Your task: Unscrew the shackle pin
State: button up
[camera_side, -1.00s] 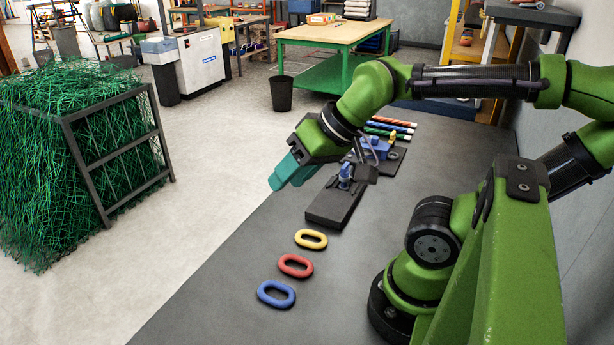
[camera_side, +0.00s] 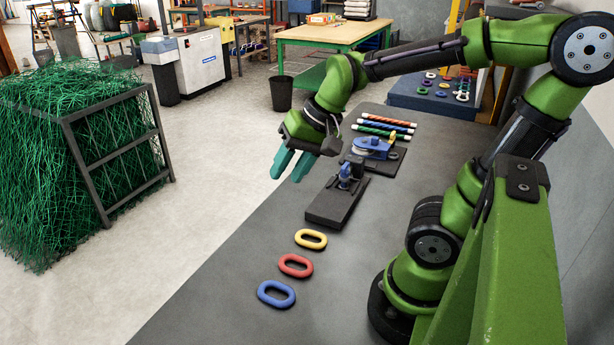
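A small blue fitting that looks like the shackle (camera_side: 345,174) stands at the far end of a dark block (camera_side: 328,208) on the grey bench. Its pin is too small to tell apart. A second blue fitting (camera_side: 374,146) with a yellow part sits on a dark plate just behind. My gripper (camera_side: 291,171) has two teal fingers, spread apart with nothing between them. It hangs in the air, to the left of the shackle in the picture and not touching it.
Yellow (camera_side: 311,239), red (camera_side: 295,265) and blue (camera_side: 276,293) links lie in a row on the bench (camera_side: 225,300) in front of the block. Several striped rods (camera_side: 385,128) lie behind the fittings. A green net pile (camera_side: 75,150) in a frame stands on the floor at left.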

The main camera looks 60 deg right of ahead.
jog(key=w+d+f+m+g, duration=0.2)
jog(key=d+f+m+g, duration=0.15)
jog(key=d+m, duration=1)
notch_tip(320, 180, up, 6)
jog(key=m+g+h, duration=0.2)
jog(key=m, duration=3)
send_over(346, 164)
jog(key=shift+t, duration=0.25)
notch_tip(346, 164, down, 16)
jog(key=shift+d+r, duration=0.1)
grip_shut()
